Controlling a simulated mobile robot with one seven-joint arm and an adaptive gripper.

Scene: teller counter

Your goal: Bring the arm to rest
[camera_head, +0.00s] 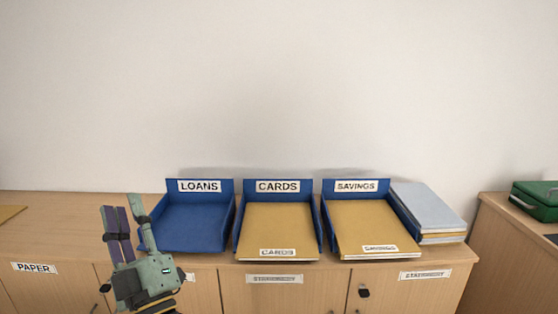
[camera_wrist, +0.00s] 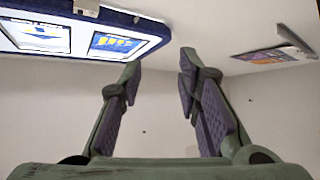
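My gripper (camera_head: 126,222) is at the lower left in the head view, fingers pointing up, in front of the cabinet's front edge and left of the blue LOANS tray (camera_head: 192,238). In the wrist view my gripper (camera_wrist: 160,72) shows two fingers spread apart with only bare wall and empty space between them. It is open and holds nothing. The rest of my arm is mostly out of view below.
The CARDS tray (camera_head: 238,224) and SAVINGS tray (camera_head: 328,222) each hold tan folders. A green box (camera_head: 535,202) sits on the right cabinet. The left countertop (camera_head: 60,222) is largely clear.

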